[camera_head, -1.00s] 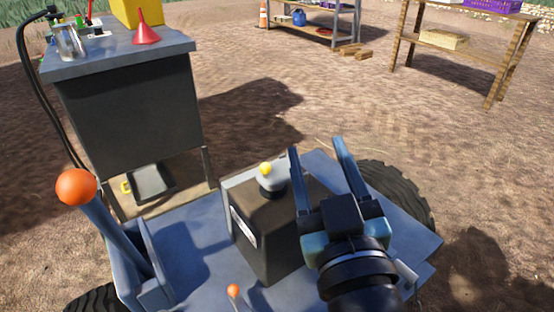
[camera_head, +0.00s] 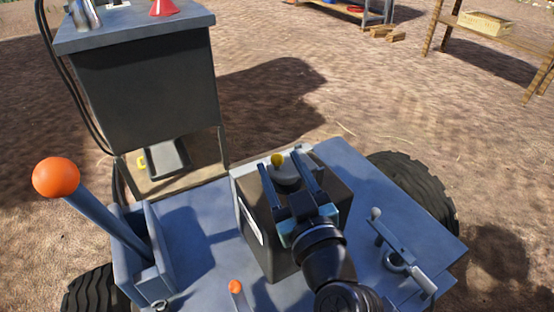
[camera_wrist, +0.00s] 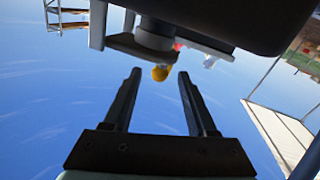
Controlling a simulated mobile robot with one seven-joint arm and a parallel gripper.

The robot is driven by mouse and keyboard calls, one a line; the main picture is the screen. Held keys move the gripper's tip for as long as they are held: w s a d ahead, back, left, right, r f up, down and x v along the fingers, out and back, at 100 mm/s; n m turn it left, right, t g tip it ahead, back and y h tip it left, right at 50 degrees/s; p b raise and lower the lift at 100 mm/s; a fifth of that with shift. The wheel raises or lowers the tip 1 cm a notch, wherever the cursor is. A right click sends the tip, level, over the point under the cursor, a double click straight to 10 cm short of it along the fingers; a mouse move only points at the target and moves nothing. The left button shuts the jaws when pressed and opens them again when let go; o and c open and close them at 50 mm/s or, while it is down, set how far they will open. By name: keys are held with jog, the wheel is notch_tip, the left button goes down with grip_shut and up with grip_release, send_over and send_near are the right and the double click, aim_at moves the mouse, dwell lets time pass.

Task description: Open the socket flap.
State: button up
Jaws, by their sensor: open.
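The likely socket flap is a grey round cap (camera_head: 288,178) with a yellow knob (camera_head: 277,159), on top of a dark box (camera_head: 262,237). In the wrist view the yellow knob (camera_wrist: 160,73) shows beside a grey round part (camera_wrist: 155,36). My gripper (camera_head: 279,159) is open, with one finger on each side of the knob as pictured. In the wrist view my gripper (camera_wrist: 159,72) has an empty gap, and the knob appears between and slightly past the fingertips. I cannot tell whether anything touches. Fingers and wrist partly hide the cap and box top.
The box stands on a blue-grey vehicle deck (camera_head: 195,225). An orange-knobbed lever (camera_head: 56,178) is at left and a smaller orange knob (camera_head: 235,286) in front. A metal lever (camera_head: 398,243) is at right. A dark cabinet (camera_head: 147,90) stands behind.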

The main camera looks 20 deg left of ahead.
jog(key=shift+x, duration=1.4)
grip_shut()
dwell(0.4)
